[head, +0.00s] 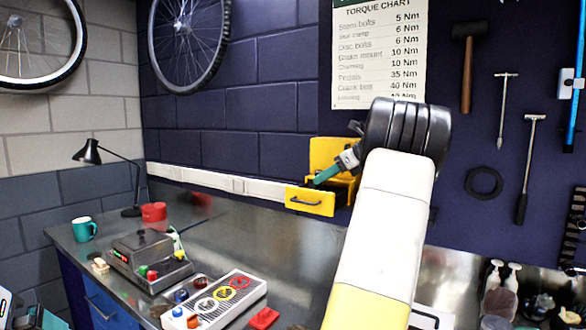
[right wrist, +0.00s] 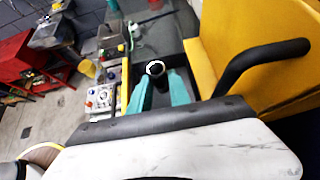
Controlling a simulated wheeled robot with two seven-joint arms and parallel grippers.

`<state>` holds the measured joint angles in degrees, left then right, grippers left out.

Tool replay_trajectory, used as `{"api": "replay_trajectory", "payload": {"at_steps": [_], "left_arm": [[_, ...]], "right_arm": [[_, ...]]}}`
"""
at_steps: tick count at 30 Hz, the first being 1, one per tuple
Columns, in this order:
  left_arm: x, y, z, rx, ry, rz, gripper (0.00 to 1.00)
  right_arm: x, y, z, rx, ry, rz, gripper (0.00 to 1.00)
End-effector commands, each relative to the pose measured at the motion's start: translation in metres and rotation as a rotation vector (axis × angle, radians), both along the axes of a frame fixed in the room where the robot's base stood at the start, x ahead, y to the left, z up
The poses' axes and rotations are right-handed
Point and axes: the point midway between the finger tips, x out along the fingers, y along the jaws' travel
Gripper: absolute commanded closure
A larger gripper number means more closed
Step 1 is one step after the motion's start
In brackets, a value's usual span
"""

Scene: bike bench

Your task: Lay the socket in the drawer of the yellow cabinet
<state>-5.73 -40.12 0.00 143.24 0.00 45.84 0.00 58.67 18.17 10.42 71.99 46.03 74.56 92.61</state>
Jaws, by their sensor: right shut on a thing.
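A yellow panel (right wrist: 285,85) with a black handle fills the right of the right wrist view. My right gripper (head: 325,177) is up near the cabinet, above the drawer front in the picture. In the right wrist view its teal fingers (right wrist: 160,88) are shut on the socket (right wrist: 155,69), a dark cylinder with a bright rim.
A grey control box (head: 235,290) with coloured knobs lies on the metal bench. Tools hang on the right wall.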

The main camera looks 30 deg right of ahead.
Motion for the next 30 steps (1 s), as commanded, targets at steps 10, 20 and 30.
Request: {"api": "replay_trajectory", "payload": {"at_steps": [10, 20, 30], "left_arm": [[0.000, 0.000, 0.000, 0.000, 0.000, 0.000, 0.00], [0.000, 0.000, 0.000, 0.000, 0.000, 0.000, 0.00], [0.000, 0.000, 0.000, 0.000, 0.000, 0.000, 0.00]], "right_arm": [[0.000, 0.000, -0.032, 0.001, 0.000, -0.002, 1.00], [0.000, 0.000, -0.044, -0.001, 0.000, -0.001, 1.00], [0.000, 0.000, -0.044, -0.001, 0.000, -0.001, 0.55]]}}
